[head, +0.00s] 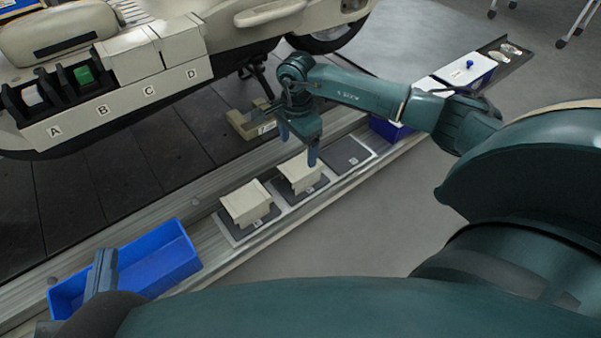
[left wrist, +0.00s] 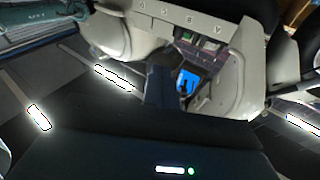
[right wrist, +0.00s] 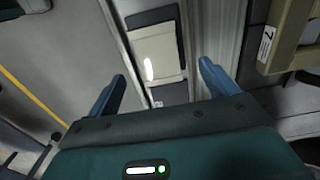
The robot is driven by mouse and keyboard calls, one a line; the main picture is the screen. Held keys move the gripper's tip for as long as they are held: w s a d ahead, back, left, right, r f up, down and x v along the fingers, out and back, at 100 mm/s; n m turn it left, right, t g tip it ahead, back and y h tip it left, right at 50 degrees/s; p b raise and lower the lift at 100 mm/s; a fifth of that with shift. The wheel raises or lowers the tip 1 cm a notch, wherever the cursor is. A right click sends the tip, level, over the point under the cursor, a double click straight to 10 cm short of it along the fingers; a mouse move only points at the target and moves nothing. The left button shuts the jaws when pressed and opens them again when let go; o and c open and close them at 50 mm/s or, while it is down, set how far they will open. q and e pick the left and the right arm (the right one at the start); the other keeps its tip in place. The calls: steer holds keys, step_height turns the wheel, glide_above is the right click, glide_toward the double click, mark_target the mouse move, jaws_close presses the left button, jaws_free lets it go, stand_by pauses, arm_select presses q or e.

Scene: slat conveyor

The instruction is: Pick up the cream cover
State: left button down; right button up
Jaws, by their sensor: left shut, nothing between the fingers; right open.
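One cream cover (head: 248,205) and a second cream cover (head: 302,173) sit on dark pads of a pale board on the rail. My right gripper (head: 298,143) is open and points down above the second cover. In the right wrist view a cream cover (right wrist: 157,55) shows ahead, between the lines of the open fingers (right wrist: 162,82), and they do not touch it. Two more cream covers (head: 131,57) (head: 182,42) stand over the places marked C and D. My left gripper (head: 101,268) is shut and empty at the blue bin; it also shows in the left wrist view (left wrist: 161,82).
The blue bin (head: 180,262) lies at lower left. A third pad (head: 349,154) is bare. A tan bracket (head: 248,124) with a label lies near the right gripper. A green part (head: 84,76) sits at B.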

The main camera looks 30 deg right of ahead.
mark_target(300, 166)
step_height(300, 166, down, 4)
steer(key=shift+f+b, duration=0.15)
steer(key=shift+b, duration=0.45)
steer(key=f, duration=0.1)
steer(key=b, duration=0.1)
steer(key=f, duration=0.1)
steer(key=shift+s+d+f, duration=0.2)
steer(key=shift+d+f, duration=0.05)
steer(key=shift+f, duration=0.05)
steer(key=shift+f+b, duration=0.55)
steer(key=shift+f, duration=0.4)
arm_select(q)
steer(key=shift+w+d+r+t+h, duration=0.1)
steer(key=shift+w+r+t+h, duration=0.1)
steer(key=shift+r+h, duration=0.15)
steer(key=shift+w+d+r+t+h, duration=0.1)
steer(key=shift+r+t+h, duration=0.1)
steer(key=shift+r+h, duration=0.1)
arm_select(e)
steer(key=shift+r, duration=0.1)
steer(key=shift+c, duration=0.2)
arm_select(q)
steer(key=shift+f, duration=0.1)
arm_select(e)
steer(key=c, duration=1)
